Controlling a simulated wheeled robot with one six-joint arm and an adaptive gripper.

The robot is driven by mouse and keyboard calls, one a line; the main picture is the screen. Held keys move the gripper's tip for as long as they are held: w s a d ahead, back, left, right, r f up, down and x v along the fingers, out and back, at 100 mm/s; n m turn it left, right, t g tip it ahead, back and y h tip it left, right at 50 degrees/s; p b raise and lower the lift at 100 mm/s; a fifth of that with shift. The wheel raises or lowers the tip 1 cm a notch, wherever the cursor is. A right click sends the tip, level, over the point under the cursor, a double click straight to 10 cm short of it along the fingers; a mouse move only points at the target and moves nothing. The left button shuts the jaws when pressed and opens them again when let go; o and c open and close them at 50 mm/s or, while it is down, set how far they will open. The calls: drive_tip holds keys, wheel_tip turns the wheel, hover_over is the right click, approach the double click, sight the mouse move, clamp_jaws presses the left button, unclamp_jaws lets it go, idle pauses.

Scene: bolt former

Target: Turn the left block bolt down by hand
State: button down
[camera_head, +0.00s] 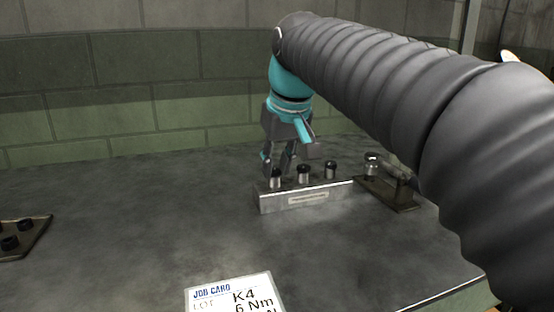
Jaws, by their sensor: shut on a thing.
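A metal block (278,202) with a pale label on its front face stands on the grey table. Three dark-headed bolts stand up from its top: the left block bolt (276,180), the middle bolt (303,172) and the right bolt (330,169). My gripper (276,170) points down at the block's left end, its fingers around the left block bolt. It is shut on that bolt, though the contact is small and partly hidden. The bolt's lower part shows just above the block.
A dark bracket (400,198) with a metal cylinder (372,165) stands at the block's right, partly under my arm. A dark plate (36,232) with black knobs lies at the left edge. A job card (232,291) is in front. The table's left middle is clear; a brick wall stands behind.

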drive_tip(key=shift+m, duration=0.6)
drive_tip(key=c, duration=1)
unclamp_jaws()
drive_tip(key=shift+o, duration=0.2)
drive_tip(key=v, duration=1.2)
drive_tip(key=shift+s+a, duration=0.2)
drive_tip(key=shift+a, duration=0.05)
drive_tip(key=shift+f, duration=0.1)
